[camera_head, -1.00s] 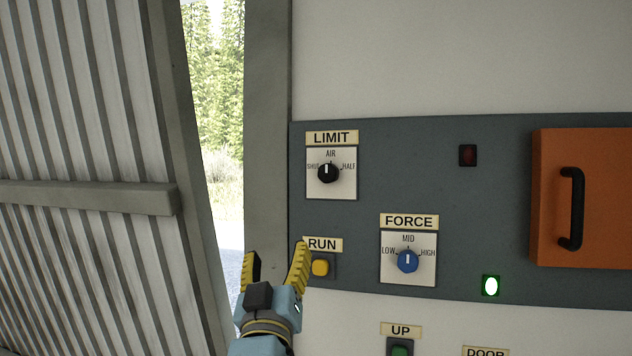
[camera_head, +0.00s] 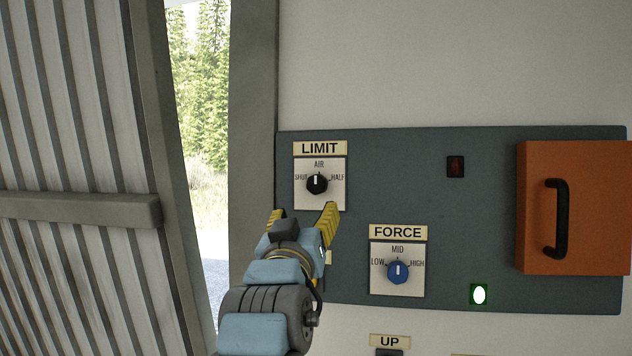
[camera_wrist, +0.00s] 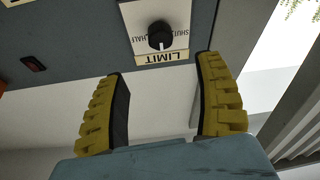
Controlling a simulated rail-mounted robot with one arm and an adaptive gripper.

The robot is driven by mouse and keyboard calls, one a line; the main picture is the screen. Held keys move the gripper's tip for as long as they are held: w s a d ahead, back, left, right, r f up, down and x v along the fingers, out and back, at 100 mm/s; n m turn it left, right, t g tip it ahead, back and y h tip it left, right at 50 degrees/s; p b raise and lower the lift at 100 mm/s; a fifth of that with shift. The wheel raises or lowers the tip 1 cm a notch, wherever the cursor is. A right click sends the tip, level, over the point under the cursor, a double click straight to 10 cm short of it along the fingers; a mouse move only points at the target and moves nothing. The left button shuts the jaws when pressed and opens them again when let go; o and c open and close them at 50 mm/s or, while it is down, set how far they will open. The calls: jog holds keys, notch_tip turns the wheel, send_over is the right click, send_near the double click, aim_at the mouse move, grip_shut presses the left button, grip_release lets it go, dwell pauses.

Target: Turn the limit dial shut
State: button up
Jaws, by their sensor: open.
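The limit dial (camera_head: 317,183) is a black knob with a white pointer on a white plate under the LIMIT label (camera_head: 319,148). Its pointer stands up toward AIR, with SHUT to the left and HALF to the right. My gripper (camera_head: 302,216) is open and empty, with yellow fingers, in front of the panel just below the dial in the head view. In the wrist view the dial (camera_wrist: 160,36) appears upside down, beyond and between the open fingertips (camera_wrist: 160,68). The fingers look apart from the knob.
The blue force dial (camera_head: 398,271) sits lower right, pointing to MID. A green light (camera_head: 479,294) is lit and a red lamp (camera_head: 455,166) is dark. An orange box with a black handle (camera_head: 556,218) is at right. A corrugated door (camera_head: 75,100) stands at left.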

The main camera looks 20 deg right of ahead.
aim_at(316, 186)
jog(key=p+x, duration=0.3)
jog(key=x, duration=0.8)
jog(key=shift+r+p, duration=0.15)
jog(key=shift+p, duration=0.2)
jog(key=shift+w+d+r, duration=0.15)
jog(key=shift+w+d, duration=0.1)
jog(key=shift+w, duration=0.35)
jog(key=c, duration=1.2)
